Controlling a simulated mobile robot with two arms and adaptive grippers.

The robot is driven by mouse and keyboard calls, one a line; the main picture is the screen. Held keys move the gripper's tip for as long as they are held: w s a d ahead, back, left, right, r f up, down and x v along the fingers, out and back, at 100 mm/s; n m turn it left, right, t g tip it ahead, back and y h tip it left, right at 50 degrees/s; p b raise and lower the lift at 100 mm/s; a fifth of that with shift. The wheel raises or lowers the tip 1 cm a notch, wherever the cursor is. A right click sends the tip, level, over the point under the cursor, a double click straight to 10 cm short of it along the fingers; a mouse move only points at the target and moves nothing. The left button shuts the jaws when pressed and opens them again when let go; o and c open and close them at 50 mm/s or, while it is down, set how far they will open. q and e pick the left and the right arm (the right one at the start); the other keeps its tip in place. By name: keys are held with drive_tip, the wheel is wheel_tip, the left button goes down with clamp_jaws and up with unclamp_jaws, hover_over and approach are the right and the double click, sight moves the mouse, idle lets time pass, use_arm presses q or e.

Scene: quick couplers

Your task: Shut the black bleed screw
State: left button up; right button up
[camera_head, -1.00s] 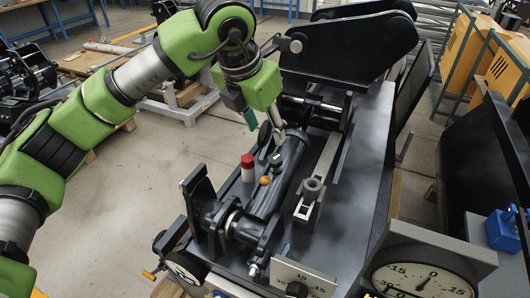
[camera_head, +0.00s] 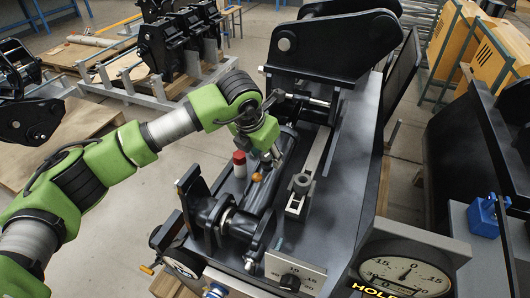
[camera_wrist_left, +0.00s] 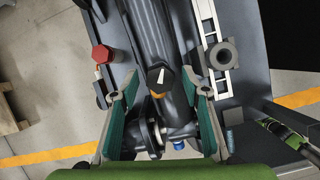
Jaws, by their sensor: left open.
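The black bleed screw (camera_wrist_left: 160,76) shows in the left wrist view as a dark knob with a white pointer mark on top. It sits on the black cylinder, just above a small orange part (camera_wrist_left: 157,95). My left gripper (camera_wrist_left: 162,88) is open, with one green-padded finger on each side of the screw and visible gaps to both. In the head view my left gripper (camera_head: 272,158) is low over the cylinder by the orange ball (camera_head: 257,177), and it largely hides the screw there.
A red-capped white post (camera_head: 239,160) stands close left of the cylinder. A grey ring fitting (camera_head: 301,184) on a slotted rail lies to the right. A large black bracket (camera_head: 330,50) rises behind. A dial gauge (camera_head: 405,275) is at the front right.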

use_arm(q)
drive_tip(key=c, duration=1.1)
drive_tip(key=shift+f+m+b, duration=0.15)
drive_tip(key=shift+m+b, duration=0.25)
drive_tip(key=shift+b, duration=0.4)
drive_tip(key=m+b, duration=0.3)
drive_tip(key=b, duration=0.1)
drive_tip(key=shift+w+f+m+b, duration=0.1)
drive_tip(key=shift+m+b, duration=0.2)
drive_tip(key=shift+m, duration=0.1)
drive_tip(key=m+b, duration=0.1)
drive_tip(key=m, duration=0.1)
drive_tip(key=m+g+b, duration=0.1)
drive_tip(key=shift+r+m+h, duration=0.2)
drive_tip(key=shift+m+h, duration=0.1)
drive_tip(key=shift+m, duration=0.1)
drive_tip(key=shift+m+b, duration=0.5)
drive_tip(key=shift+m, duration=0.6)
drive_tip(key=shift+r+m+g, duration=0.1)
drive_tip(key=shift+m+g, duration=0.2)
drive_tip(key=shift+m, duration=0.6)
